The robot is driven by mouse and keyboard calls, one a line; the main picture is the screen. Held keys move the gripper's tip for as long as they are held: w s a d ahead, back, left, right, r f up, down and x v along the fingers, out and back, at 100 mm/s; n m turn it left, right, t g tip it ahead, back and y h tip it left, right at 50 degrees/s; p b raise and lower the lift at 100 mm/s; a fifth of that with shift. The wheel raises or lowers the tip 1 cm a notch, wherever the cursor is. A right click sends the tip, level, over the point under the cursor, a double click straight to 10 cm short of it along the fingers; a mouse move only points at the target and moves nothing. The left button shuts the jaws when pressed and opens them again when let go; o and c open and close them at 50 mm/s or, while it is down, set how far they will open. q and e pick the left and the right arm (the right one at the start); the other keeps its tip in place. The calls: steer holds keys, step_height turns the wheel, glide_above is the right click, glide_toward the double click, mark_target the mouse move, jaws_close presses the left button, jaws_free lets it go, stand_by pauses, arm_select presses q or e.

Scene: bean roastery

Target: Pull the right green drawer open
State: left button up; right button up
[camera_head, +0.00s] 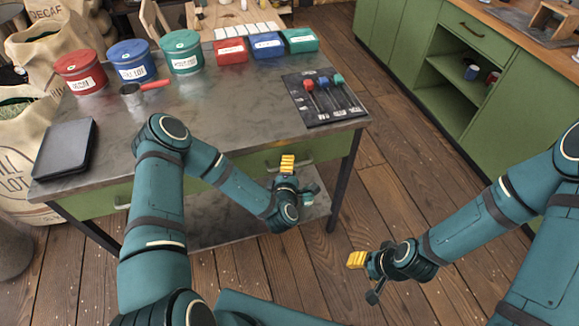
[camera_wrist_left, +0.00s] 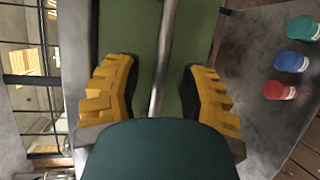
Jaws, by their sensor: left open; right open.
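The right green drawer (camera_head: 332,149) sits under the right part of the metal-topped table, and its front looks shut. Its grey bar handle (camera_head: 306,160) is partly hidden by my left gripper (camera_head: 287,163). In the left wrist view the green drawer front (camera_wrist_left: 140,30) is close ahead. The handle (camera_wrist_left: 165,50) runs between the yellow fingers of my left gripper (camera_wrist_left: 160,95), which are open, one on each side, with gaps to the bar. My right gripper (camera_head: 356,259) is open and empty over the floor, right of the table.
The left green drawer (camera_head: 100,201) is shut. The tabletop (camera_head: 225,110) bears canisters, small boxes, a scoop (camera_head: 133,92), a black folder (camera_head: 65,149) and a dark mat (camera_head: 300,90) with coloured-headed tools. Green cabinets (camera_head: 410,45) stand at right. Wooden floor between is free.

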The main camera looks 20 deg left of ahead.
arm_select(q)
steer(key=shift+w+a+f, duration=0.1)
steer(key=shift+w, duration=0.4)
jaws_close()
steer(key=shift+s, duration=0.1)
